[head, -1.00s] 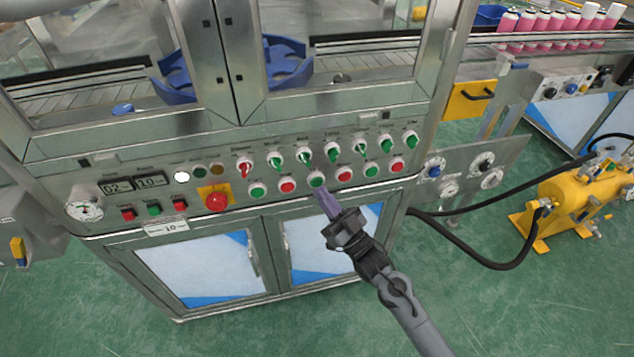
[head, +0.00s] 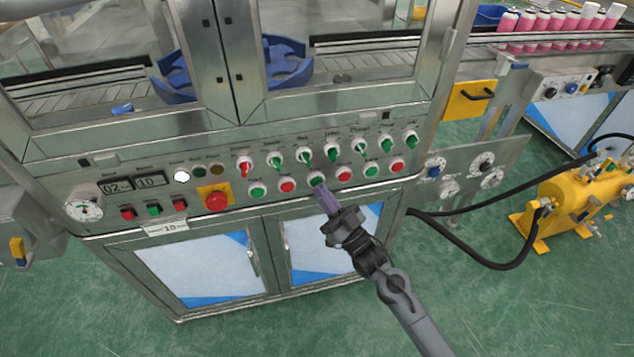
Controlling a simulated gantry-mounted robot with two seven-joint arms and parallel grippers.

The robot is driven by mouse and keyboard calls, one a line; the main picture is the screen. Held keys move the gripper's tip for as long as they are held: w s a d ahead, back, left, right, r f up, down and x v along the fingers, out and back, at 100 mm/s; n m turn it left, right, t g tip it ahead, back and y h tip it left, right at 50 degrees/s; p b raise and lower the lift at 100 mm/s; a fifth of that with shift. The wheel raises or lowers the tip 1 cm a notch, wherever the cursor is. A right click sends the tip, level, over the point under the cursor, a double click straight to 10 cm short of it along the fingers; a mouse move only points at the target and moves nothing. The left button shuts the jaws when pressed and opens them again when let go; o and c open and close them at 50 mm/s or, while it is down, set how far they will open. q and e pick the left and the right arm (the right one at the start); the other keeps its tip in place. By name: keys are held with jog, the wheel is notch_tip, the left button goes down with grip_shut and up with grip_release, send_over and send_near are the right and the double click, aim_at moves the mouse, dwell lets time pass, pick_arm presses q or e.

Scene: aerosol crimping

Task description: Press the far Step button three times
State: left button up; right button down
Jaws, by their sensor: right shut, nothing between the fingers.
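The metal control panel has a lower row of push buttons, alternating green and red, whose labels are too small to read. I cannot tell which one is Step. My right gripper (head: 322,190) is shut and empty, its purple fingers pointing up at the middle green button (head: 316,180). The fingertips are just below that button; I cannot tell whether they touch it. A red button (head: 287,186) is on its left and another red button (head: 343,174) on its right. My left gripper is not in view.
Rotary selector switches (head: 304,155) line the row above the buttons. A red emergency stop (head: 215,201) on a yellow plate is to the left. Cabinet doors (head: 200,270) lie below. A yellow tank (head: 580,200) with black hoses stands on the right.

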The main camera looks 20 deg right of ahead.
jog(key=shift+w, duration=0.2)
dwell(0.3)
jog(key=shift+w, duration=0.15)
dwell(0.3)
jog(key=shift+s+p, duration=0.6)
jog(key=shift+s, duration=0.2)
jog(key=s+p, duration=0.2)
jog(key=s, duration=0.1)
jog(key=s+p, duration=0.1)
jog(key=s, duration=0.1)
jog(key=shift+a, duration=0.25)
